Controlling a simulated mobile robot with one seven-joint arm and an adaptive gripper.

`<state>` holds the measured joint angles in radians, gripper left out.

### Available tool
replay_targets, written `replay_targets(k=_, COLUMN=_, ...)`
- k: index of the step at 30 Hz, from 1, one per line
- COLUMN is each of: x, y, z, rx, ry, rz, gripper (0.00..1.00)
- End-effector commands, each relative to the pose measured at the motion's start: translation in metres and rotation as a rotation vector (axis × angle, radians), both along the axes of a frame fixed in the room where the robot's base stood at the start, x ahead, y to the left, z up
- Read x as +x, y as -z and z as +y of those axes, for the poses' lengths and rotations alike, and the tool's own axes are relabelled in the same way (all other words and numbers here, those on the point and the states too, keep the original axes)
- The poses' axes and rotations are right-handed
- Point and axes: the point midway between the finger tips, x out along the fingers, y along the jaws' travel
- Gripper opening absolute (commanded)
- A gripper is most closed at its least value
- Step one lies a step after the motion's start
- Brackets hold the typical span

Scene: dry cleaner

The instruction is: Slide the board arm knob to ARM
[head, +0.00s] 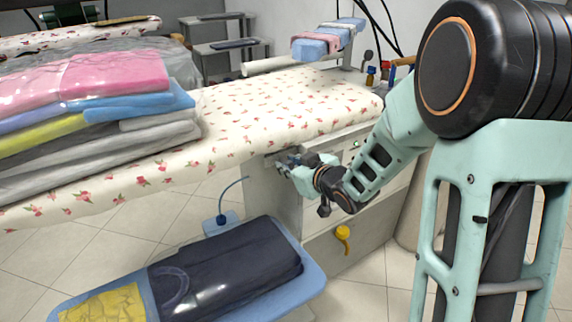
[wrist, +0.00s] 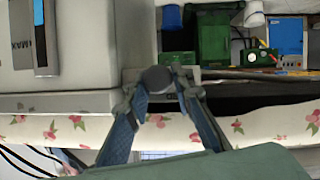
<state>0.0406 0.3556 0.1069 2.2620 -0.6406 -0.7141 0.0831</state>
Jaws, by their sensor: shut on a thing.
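A dark round knob (wrist: 157,79) shows in the wrist view, which appears upside down. It sits on a pale plate near the board's edge. My gripper (wrist: 158,90) has its two blue-padded fingers on either side of the knob, closed on it. In the head view my gripper (head: 284,162) reaches under the front edge of the floral ironing board (head: 290,100), by the pale cabinet. The knob cannot be made out there behind the fingers. I see no readable ARM marking in either view.
Plastic-wrapped folded clothes (head: 95,85) lie on the board at left. Below is a blue lower board (head: 310,288) with a dark garment (head: 225,265) and a yellow cloth (head: 103,303). A yellow knob (head: 343,233) sticks out from a low panel. Tiled floor shows between.

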Motion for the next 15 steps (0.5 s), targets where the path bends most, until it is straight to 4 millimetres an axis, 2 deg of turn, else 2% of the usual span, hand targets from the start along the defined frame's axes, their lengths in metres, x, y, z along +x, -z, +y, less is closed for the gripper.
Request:
replay_targets(k=1, x=-0.0002, y=0.0001, z=-0.0002, rx=0.001, ry=0.0, rz=0.0, gripper=0.25)
replay_targets(k=5, x=-0.0002, y=0.0001, z=0.0001, rx=0.0, ry=0.0, rz=0.0, gripper=0.39)
replay_targets(k=15, x=-0.0022, y=-0.0012, z=-0.001, rx=0.0, ry=0.0, rz=0.0, gripper=0.39)
